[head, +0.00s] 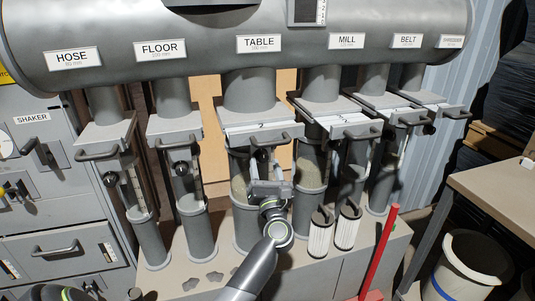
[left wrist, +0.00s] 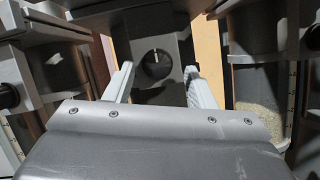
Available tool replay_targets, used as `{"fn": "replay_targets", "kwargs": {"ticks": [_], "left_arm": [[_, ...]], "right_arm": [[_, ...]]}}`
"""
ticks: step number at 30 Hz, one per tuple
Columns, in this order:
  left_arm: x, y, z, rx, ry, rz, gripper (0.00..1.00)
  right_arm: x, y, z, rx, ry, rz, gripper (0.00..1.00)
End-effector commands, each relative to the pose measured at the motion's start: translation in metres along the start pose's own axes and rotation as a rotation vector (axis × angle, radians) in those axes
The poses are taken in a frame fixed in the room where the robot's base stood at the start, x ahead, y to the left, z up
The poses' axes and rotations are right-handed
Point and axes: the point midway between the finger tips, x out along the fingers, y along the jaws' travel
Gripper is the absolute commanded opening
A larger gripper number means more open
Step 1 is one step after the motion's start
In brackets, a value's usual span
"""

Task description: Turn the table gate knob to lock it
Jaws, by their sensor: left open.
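The table gate (head: 262,130) sits on the middle pipe below the TABLE label (head: 258,44). Its bar handle (head: 271,139) is on the front. In the left wrist view a round black knob (left wrist: 156,64) with a pale pointer line sits on a grey plate (left wrist: 140,48); the line points about straight up. My left gripper (head: 265,162) is just below the gate handle. Its open fingers (left wrist: 159,70) stand on either side of the knob, with visible gaps in the picture; contact is not seen. In the head view the gripper largely hides the knob.
Similar gates with handles flank this one: the floor gate (head: 174,126) at left and the mill gate (head: 335,122) at right. Two ribbed filter cylinders (head: 320,235) stand to the right of my arm. A red post (head: 381,252) rises at front right.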

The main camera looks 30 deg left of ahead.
Motion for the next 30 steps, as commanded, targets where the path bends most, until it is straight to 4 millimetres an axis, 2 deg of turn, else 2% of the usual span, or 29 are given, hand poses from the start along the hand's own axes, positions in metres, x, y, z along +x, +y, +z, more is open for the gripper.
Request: {"fn": "replay_targets", "kwargs": {"ticks": [13, 23, 30], "left_arm": [[0.0041, 0.0047, 0.001, -0.001, 0.001, -0.001, 0.5], [0.0041, 0.0046, 0.0011, -0.001, 0.001, -0.001, 0.07], [0.0047, 0.0052, 0.0025, 0.017, 0.001, -0.008, 0.05]], "right_arm": [[-0.0023, -0.0002, 0.0031, 0.0, -0.002, -0.001, 0.89], [-0.0023, -0.0003, 0.003, 0.0, -0.002, -0.001, 0.89], [-0.0073, 0.0001, 0.0018, 0.0, 0.003, -0.001, 0.89]]}}
